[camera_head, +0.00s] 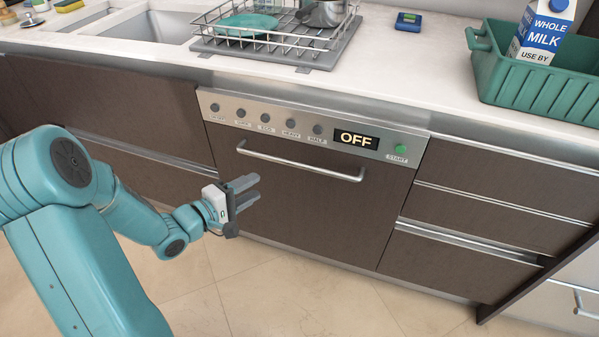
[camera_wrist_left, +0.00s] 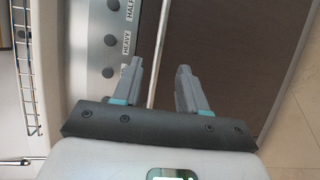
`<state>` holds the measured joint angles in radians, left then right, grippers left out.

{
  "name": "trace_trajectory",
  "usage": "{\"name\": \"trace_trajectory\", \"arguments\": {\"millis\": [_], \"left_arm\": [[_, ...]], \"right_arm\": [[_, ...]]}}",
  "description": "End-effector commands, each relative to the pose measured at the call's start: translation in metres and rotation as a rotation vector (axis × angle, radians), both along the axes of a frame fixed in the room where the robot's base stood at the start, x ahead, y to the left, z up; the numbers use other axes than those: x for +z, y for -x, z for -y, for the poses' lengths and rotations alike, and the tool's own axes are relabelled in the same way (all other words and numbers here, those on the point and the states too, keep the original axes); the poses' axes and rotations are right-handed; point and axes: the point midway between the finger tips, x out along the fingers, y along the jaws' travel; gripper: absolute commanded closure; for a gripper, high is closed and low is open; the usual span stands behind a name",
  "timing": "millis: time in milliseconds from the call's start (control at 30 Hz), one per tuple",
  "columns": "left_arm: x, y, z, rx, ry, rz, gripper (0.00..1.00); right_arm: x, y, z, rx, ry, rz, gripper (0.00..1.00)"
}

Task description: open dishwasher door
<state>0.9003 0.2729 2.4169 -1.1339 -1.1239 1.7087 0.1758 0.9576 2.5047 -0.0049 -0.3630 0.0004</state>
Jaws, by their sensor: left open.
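The dishwasher door (camera_head: 310,215) is a dark brown panel and stands shut, flush with the cabinet fronts. Its long silver handle (camera_head: 300,166) runs across the top of the door, below a control panel (camera_head: 228,108) whose display reads OFF. My left gripper (camera_head: 252,188) is open and empty, in front of the door's left part, a little below the handle's left end. In the left wrist view, the handle (camera_wrist_left: 158,50) shows between the open fingers of my left gripper (camera_wrist_left: 162,78), closer to the left finger; contact cannot be told. My right gripper is not in view.
Above is a white counter (camera_head: 400,60) with a wire dish rack (camera_head: 270,45), a sink (camera_head: 150,25) and a green bin (camera_head: 540,85) holding a milk carton (camera_head: 545,30). Drawers (camera_head: 490,210) are right of the dishwasher. The tiled floor (camera_head: 270,295) in front is clear.

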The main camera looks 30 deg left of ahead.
Motion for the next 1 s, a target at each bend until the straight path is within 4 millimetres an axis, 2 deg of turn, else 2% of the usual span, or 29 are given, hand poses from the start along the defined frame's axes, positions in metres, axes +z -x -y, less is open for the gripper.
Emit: {"name": "trace_trajectory", "arguments": {"millis": [167,500,700,833,1000], "left_arm": [[-0.007,-0.016,0.002,0.002,0.0,0.0,0.58],[-0.023,-0.093,0.019,-0.002,0.0,-0.001,0.58],[-0.029,-0.132,0.026,-0.002,0.001,-0.001,0.58],[-0.032,-0.148,0.028,0.0,0.002,-0.002,0.58],[-0.032,-0.156,0.029,0.002,0.0,-0.002,0.58]], "right_arm": [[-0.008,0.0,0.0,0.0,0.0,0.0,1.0],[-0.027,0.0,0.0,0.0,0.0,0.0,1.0],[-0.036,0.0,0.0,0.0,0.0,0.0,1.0],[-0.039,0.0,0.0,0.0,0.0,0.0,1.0],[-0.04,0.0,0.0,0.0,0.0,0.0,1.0]]}}
